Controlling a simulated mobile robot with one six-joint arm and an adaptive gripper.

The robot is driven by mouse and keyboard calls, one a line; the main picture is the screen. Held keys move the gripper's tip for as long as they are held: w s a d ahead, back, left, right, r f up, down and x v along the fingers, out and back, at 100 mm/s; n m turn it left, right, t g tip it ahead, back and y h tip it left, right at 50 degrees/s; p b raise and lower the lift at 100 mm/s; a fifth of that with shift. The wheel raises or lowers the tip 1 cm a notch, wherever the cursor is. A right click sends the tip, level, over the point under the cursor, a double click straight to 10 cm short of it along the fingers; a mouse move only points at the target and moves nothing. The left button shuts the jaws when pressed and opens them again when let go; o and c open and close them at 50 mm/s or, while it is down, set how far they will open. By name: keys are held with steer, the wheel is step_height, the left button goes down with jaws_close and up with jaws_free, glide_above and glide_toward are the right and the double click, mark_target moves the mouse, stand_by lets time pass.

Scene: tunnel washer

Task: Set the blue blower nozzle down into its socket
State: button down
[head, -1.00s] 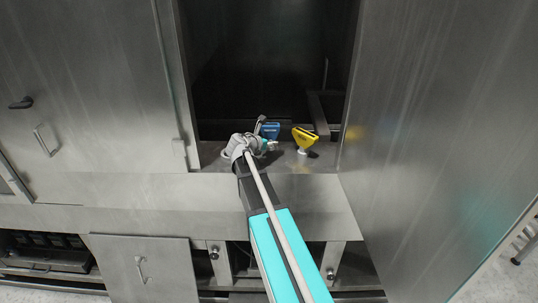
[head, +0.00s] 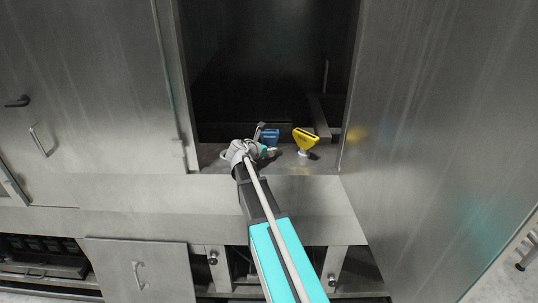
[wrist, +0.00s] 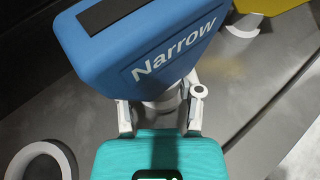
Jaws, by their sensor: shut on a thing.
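The blue blower nozzle (head: 270,137) shows in the head view at the front of the open bay. In the wrist view the nozzle (wrist: 150,45) fills the upper middle, wide end up, with "Narrow" on its face. My gripper (wrist: 160,107) is shut on its pale neck, one finger on each side. The neck's lower end is hidden behind my gripper, so I cannot tell whether it touches the ledge. An empty white ring (wrist: 66,160), which looks like a socket, lies on the ledge at lower left in the wrist view.
A yellow nozzle (head: 304,138) stands on the metal ledge (head: 322,160) just right of the blue one. The bay's side walls, including the large right panel (head: 440,130), flank my arm.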

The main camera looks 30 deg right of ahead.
steer(key=shift+f+b, duration=0.3)
steer(key=shift+f, duration=0.25)
steer(key=shift+f, duration=0.15)
steer(key=shift+c, duration=1.3)
jaws_free()
steer(key=p+v, duration=0.5)
steer(key=v, duration=0.9)
steer(key=shift+d, duration=0.15)
